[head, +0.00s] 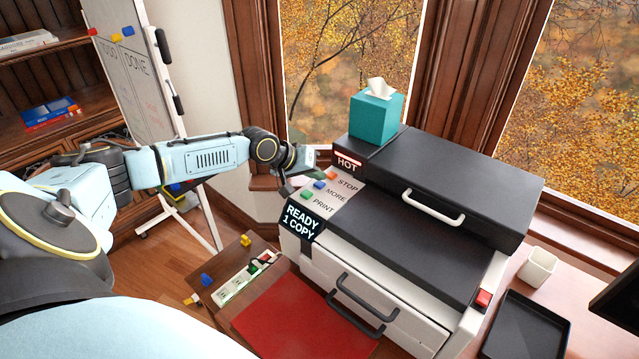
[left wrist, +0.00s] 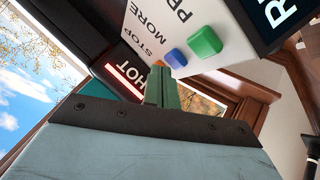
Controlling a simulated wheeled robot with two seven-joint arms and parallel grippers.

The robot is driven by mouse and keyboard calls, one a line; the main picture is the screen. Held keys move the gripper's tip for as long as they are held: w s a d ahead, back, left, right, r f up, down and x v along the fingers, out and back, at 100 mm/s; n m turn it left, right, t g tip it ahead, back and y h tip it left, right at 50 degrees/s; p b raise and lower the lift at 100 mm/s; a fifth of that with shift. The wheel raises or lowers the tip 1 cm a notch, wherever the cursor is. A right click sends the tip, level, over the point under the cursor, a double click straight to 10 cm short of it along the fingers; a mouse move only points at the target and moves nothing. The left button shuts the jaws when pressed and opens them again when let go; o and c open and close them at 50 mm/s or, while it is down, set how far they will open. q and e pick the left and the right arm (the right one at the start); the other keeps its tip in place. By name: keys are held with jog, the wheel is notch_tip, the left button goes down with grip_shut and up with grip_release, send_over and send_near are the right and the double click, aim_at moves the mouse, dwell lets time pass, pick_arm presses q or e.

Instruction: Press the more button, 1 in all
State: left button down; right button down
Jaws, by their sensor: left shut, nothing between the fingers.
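The more button (head: 319,185) is the blue one on the copier's light control panel, between the orange stop button (head: 331,176) and the green print button (head: 307,195). In the left wrist view, the blue more button (left wrist: 175,58) and the green print button (left wrist: 205,41) show clearly; the stop button is mostly hidden. My left gripper (head: 316,174) is shut and empty beside the panel. Its green fingers (left wrist: 160,78) point toward the stop and more buttons, with a small gap from the blue one. My right gripper is out of view.
The display (head: 302,222) reads READY 1 COPY. A HOT sign (head: 347,163) and a teal tissue box (head: 376,115) stand behind the panel. A whiteboard (head: 135,75) is at the left. A black tray (head: 525,328) and white cup (head: 537,267) are at the right.

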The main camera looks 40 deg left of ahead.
aim_at(316, 185)
pick_arm(q)
jog(key=shift+f, duration=0.7)
dwell(0.8)
jog(key=shift+r, duration=0.1)
jog(key=shift+r+p, duration=0.75)
jog(key=shift+r, duration=0.1)
notch_tip(316, 185, up, 5)
jog(key=p, duration=0.5)
jog(key=shift+r, duration=0.1)
jog(key=shift+f, duration=0.2)
dwell(0.3)
